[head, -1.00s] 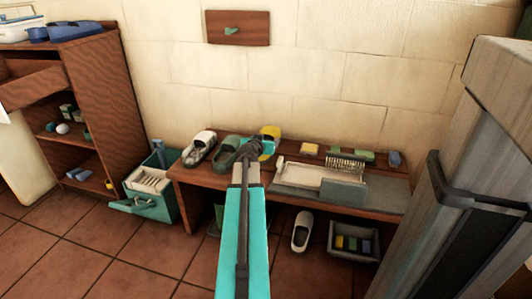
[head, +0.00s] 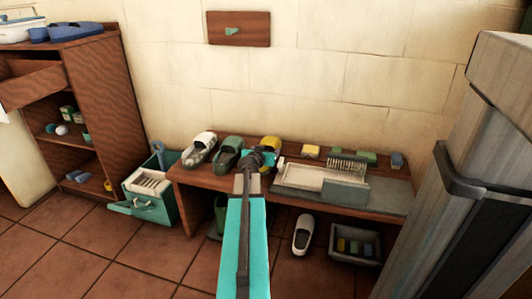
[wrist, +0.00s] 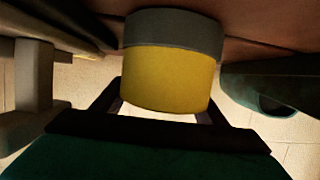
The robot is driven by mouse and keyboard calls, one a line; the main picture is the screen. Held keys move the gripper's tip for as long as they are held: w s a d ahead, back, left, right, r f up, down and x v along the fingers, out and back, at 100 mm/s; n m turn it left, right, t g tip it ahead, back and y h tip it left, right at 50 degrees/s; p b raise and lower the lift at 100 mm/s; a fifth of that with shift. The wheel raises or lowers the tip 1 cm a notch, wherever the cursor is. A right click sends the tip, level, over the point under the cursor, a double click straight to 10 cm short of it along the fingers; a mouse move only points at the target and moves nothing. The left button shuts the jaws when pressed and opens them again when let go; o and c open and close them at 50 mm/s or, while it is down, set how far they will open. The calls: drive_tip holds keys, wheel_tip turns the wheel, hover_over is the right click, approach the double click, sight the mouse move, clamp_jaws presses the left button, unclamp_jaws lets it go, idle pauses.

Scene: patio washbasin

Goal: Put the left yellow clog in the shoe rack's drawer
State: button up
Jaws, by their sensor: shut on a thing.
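The yellow clog (head: 270,143) shows at the back of the low wooden bench, at the right end of a row of shoes. My gripper (head: 262,158) is at its near end, and my arm hides part of it. In the wrist view the clog's yellow body with a grey band (wrist: 170,75) fills the space between the fingers, which are shut on it. I cannot tell whether it touches the bench. At the far left stands a brown wooden rack (head: 118,95) with a pulled-out drawer (head: 35,85) near its top. The drawer's inside is hidden.
A green clog (head: 228,153) and a white-and-grey clog (head: 199,148) stand left of the yellow one. A grey pillar-like unit (head: 455,150) rises at the right.

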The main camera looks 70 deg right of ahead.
drive_tip(key=shift+f, duration=0.1)
drive_tip(key=o, duration=1.3)
drive_tip(key=shift+r, duration=0.2)
